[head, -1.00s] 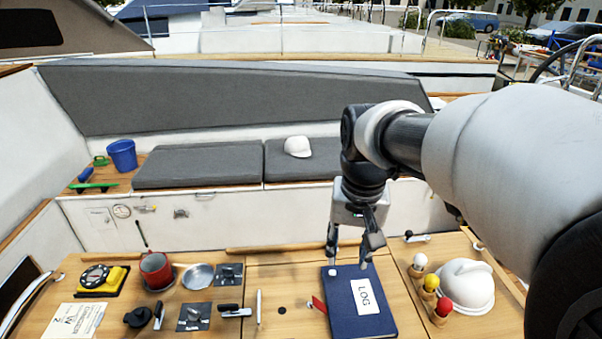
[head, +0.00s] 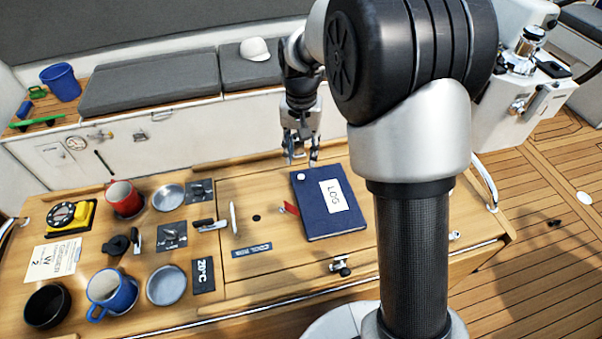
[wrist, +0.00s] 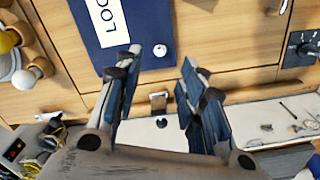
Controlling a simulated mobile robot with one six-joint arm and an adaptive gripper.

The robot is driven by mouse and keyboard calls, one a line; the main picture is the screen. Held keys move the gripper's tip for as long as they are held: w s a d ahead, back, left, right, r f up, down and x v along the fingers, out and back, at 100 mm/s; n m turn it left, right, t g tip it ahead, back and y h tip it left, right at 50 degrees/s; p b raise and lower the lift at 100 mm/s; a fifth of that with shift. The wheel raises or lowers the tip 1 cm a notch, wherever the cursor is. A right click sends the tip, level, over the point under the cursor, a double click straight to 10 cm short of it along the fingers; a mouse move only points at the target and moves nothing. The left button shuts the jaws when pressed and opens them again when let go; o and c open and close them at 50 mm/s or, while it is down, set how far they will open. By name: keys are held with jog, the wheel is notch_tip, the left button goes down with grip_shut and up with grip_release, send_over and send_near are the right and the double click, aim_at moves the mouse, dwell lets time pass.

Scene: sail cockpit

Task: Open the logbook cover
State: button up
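The logbook (head: 318,220) is a dark blue closed book with a white LOG label (head: 334,196), lying flat on the wooden table. In the wrist view, the logbook (wrist: 150,18) is at the top, with a small round white knob (wrist: 159,51) near one corner of its cover. My gripper (head: 301,160) is just beyond the book's far edge in the head view. Its fingers are spread apart with nothing between them, and it also shows in the wrist view (wrist: 158,72). I cannot tell its exact height above the book.
To the left are a red mug (head: 124,199), a blue mug (head: 111,292), metal dishes and black fittings. In the wrist view, a metal latch (wrist: 158,101) shows between the fingers.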

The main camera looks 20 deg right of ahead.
aim_at(301, 176)
notch_tip(301, 176, down, 8)
jog(key=shift+r+b, duration=0.1)
jog(key=shift+b, duration=0.75)
jog(key=shift+c, duration=0.2)
grip_shut()
